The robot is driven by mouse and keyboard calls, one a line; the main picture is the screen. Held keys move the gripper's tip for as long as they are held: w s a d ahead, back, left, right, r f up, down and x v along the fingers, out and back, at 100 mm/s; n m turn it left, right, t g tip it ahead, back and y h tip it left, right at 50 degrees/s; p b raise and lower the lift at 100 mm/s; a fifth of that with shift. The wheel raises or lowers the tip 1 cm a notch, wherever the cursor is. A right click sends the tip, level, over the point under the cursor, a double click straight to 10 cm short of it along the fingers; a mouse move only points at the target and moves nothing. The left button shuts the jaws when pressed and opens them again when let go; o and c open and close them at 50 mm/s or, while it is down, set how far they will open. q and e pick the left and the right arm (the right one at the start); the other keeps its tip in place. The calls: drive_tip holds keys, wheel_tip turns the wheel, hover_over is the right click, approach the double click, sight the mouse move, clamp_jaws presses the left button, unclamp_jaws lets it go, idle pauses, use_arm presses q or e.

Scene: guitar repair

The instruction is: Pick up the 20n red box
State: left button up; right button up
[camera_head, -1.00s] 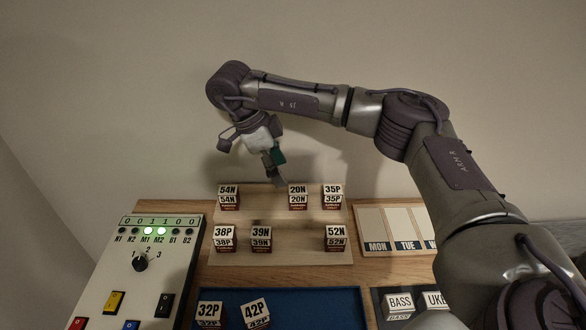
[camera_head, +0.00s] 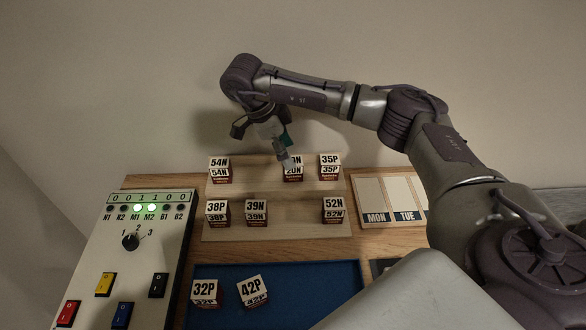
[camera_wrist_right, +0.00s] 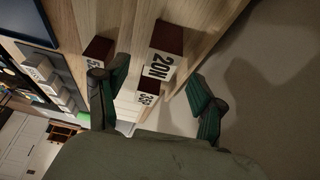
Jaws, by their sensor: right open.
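The 20N red box (camera_head: 292,174) stands in the back row on the pale wooden board (camera_head: 283,226), with a white label on top and a dark red body. My right gripper (camera_head: 289,163) is at this box in the head view and covers part of its top label. In the right wrist view the 20N box (camera_wrist_right: 165,40) lies ahead of the open fingers of my right gripper (camera_wrist_right: 157,95), nearer the picture's top and apart from both fingertips. The gripper is empty. My left gripper is not in view.
The 35P box (camera_head: 330,167) stands just right of the 20N box. The 54N box (camera_head: 220,170) is farther left. The 38P (camera_head: 217,213), 39N (camera_head: 256,213) and 52N (camera_head: 333,210) boxes form the front row. A switch panel (camera_head: 135,255) stands left.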

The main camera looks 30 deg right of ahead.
sight(296, 174)
drive_tip(key=p+x, duration=0.1)
drive_tip(key=x, duration=0.3)
drive_tip(key=shift+d+f, duration=0.1)
drive_tip(key=shift+f, duration=0.2)
drive_tip(key=shift+c, duration=0.2)
clamp_jaws()
drive_tip(key=shift+r, duration=0.1)
